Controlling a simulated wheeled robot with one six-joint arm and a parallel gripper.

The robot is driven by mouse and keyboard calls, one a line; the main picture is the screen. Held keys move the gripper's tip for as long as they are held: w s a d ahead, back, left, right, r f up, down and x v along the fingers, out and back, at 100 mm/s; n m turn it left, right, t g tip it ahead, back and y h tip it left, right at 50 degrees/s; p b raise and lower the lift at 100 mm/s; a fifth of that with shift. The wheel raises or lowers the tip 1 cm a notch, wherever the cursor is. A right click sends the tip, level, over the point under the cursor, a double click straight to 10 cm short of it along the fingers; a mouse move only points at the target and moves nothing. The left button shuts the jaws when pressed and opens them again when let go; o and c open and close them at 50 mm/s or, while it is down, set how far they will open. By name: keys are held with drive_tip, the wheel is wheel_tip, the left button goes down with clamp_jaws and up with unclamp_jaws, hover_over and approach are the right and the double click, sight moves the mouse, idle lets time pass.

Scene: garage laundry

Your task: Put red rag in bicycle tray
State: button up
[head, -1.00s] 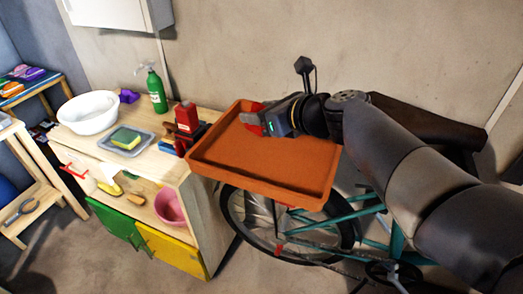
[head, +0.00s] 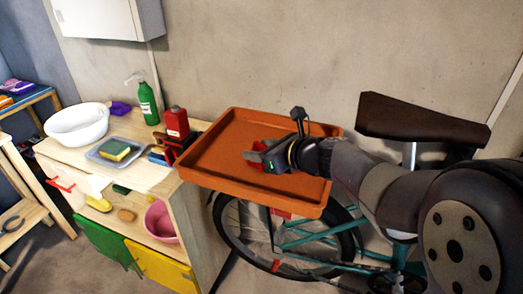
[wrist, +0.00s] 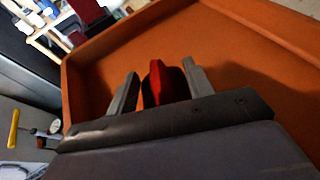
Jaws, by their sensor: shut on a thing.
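The red rag (head: 259,146) is held at my gripper (head: 252,162), over the orange bicycle tray (head: 213,143). In the wrist view the rag (wrist: 164,82) shows as a red bunch between the two grey fingers of my gripper (wrist: 163,88), with the tray floor (wrist: 225,45) behind it. My gripper is shut on the rag. The tray is empty apart from what my gripper and arm hide. I cannot tell whether the rag touches the tray floor.
A wooden bench (head: 183,195) stands left of the tray, bearing a white basin (head: 76,124), a green spray bottle (head: 148,103), a red bottle (head: 176,122) and a sponge (head: 115,150). The dark bicycle seat (head: 420,120) is at right, behind my arm. The wall is close behind.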

drive_tip(key=shift+f, duration=0.2)
drive_tip(key=o, duration=1)
drive_tip(key=shift+c, duration=0.2)
drive_tip(key=shift+r, duration=0.15)
drive_tip(key=shift+d+r, duration=0.15)
drive_tip(key=shift+r, duration=0.1)
drive_tip(key=p+v, duration=0.1)
drive_tip(key=v, duration=1)
drive_tip(key=shift+s+d+p, duration=0.25)
drive_tip(key=shift+s+p, duration=0.05)
drive_tip(key=shift+p, duration=0.1)
